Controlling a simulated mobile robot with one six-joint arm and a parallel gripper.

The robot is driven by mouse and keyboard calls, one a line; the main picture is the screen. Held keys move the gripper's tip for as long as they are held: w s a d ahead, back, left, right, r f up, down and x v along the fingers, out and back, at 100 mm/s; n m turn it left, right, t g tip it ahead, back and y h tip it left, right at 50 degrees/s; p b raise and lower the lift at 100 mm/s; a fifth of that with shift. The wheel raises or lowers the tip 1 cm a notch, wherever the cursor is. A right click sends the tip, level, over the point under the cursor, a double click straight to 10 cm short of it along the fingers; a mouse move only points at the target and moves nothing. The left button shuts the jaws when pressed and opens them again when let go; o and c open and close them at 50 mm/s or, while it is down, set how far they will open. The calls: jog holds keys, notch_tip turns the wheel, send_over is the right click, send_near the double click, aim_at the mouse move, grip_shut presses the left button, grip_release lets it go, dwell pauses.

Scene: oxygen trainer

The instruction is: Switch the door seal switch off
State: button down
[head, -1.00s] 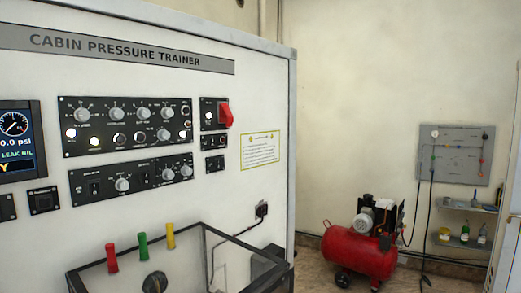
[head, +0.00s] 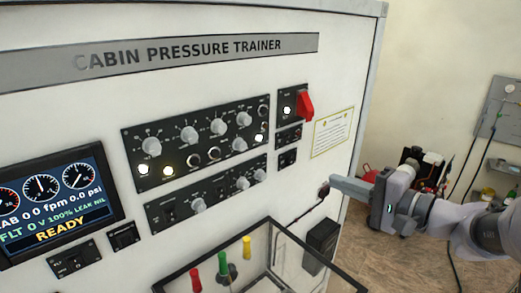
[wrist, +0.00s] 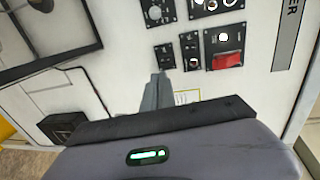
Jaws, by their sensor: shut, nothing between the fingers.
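The labels are too small to tell which control is the door seal switch. The trainer's front carries a lower panel (head: 207,192) with toggle switches and knobs. Two small switch panels, an upper one (head: 289,137) and a lower one (head: 287,158), sit under the red-guarded switch (head: 305,104). My gripper (head: 334,184) is shut and empty, at the right part of the trainer's front, below the yellow-bordered notice. In the wrist view my gripper's fingertips (wrist: 160,76) point toward the small panels, and the red guard (wrist: 227,60) is to their right.
The display (head: 58,204) reads READY. An open-topped clear case (head: 330,275) with red, green and yellow handles juts out below the panels. A black box (head: 321,243) and a cable are near my gripper.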

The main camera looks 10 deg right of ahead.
jog(key=p, duration=0.3)
send_near(292, 162)
jog(key=x, duration=0.7)
jog(key=shift+s, duration=0.1)
